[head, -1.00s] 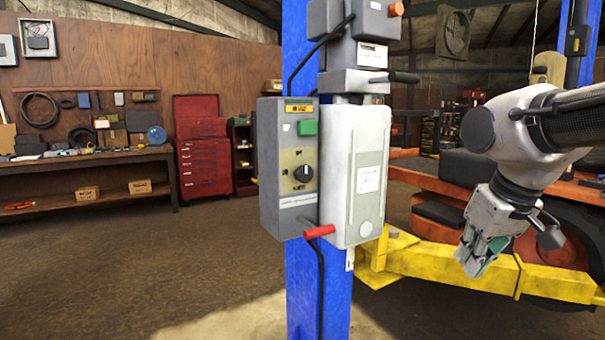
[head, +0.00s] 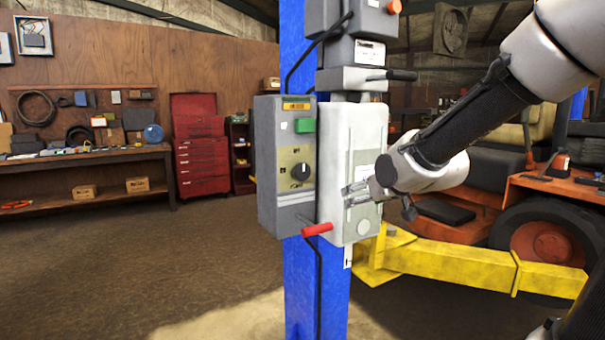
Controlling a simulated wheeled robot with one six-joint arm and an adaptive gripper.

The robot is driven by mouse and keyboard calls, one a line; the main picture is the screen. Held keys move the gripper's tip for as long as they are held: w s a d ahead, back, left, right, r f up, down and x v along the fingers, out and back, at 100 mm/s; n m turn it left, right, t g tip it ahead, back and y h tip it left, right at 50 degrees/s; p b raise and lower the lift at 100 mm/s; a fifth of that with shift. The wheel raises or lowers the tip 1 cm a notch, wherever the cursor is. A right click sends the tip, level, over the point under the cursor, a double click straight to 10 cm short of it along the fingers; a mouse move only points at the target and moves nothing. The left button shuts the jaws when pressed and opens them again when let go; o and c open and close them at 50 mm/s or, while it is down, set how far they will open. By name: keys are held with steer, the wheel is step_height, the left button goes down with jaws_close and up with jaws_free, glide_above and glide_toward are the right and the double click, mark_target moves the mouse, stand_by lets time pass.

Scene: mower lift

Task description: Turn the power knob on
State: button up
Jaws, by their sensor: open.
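The power knob (head: 301,171) is a round dark knob with a light grip bar on the front of the grey control box (head: 268,165). A green button (head: 305,125) sits above it. The box is fixed to the blue post (head: 297,285). My gripper (head: 350,188) is to the right of the knob, in front of the white cover (head: 338,225), with its fingers pointing left toward the box. It is open and looks empty. It is apart from the knob. The fingertips are small in this view, so their distance from the cover is hard to judge.
A black lever (head: 392,75) sticks out above the white cover. A yellow lift arm (head: 460,268) and an orange mower (head: 560,190) stand at the right. The floor at the left is clear.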

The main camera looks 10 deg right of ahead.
mark_target(304, 173)
steer(key=w+a+t+y, duration=0.1)
steer(key=w+a, duration=0.3)
steer(key=w, duration=0.1)
steer(key=w+a+r+n+t+y, duration=0.1)
steer(key=w+a+t, duration=0.1)
steer(key=w+a, duration=0.2)
steer(key=w+a+r+t+y, duration=0.1)
steer(key=w+a+t, duration=0.1)
steer(key=w+a, duration=0.2)
steer(key=shift+w+a+r+n+y, duration=0.1)
steer(key=shift+w+a+n+y, duration=0.1)
steer(key=shift+w, duration=0.45)
steer(key=shift+w+a+r+n+y, duration=0.1)
steer(key=shift+w+n, duration=0.1)
steer(key=shift+w, duration=0.4)
steer(key=shift+c, duration=0.4)
steer(key=c, duration=1)
